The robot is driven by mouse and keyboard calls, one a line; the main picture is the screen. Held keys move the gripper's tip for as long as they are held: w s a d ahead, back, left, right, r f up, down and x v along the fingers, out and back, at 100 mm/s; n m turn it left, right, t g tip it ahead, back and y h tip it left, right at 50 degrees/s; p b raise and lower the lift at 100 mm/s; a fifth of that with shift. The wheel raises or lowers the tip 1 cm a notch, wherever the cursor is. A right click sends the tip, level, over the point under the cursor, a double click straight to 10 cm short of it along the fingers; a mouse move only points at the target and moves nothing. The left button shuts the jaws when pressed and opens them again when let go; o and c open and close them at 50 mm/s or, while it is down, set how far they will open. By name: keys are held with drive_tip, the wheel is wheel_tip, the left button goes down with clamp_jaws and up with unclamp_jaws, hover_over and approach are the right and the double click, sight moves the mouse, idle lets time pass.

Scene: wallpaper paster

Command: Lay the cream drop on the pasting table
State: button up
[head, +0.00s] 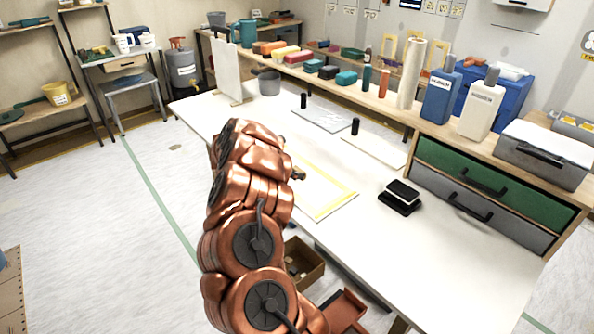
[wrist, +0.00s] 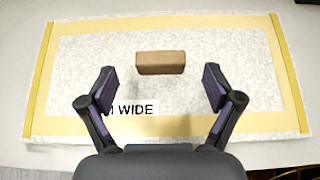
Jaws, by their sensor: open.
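In the wrist view a flat, mottled pale panel (wrist: 80,75) with a cream-yellow border lies below my gripper. A brown block (wrist: 160,63) sits on it, above the middle of the picture. A label ending in "WIDE" is partly hidden by my gripper. My gripper (wrist: 160,80) is open and empty, its fingertips to either side of the block in the picture and apart from it. In the head view the yellow-edged panel (head: 335,203) lies on the white pasting table (head: 450,240), partly behind my arm. I cannot tell for sure which sheet is the cream drop.
Two pale panels (head: 325,117) (head: 375,150) with black knobs lie farther back. A black pad (head: 400,196) is to the right. A grey pot (head: 269,82) stands at the far end. A crowded shelf with bottles and drawers (head: 480,185) lines the back. The right front tabletop is clear.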

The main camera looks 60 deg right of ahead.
drive_tip(key=v, duration=0.7)
drive_tip(key=shift+a+r, duration=0.1)
drive_tip(key=shift+r, duration=0.05)
drive_tip(key=shift+w, duration=0.1)
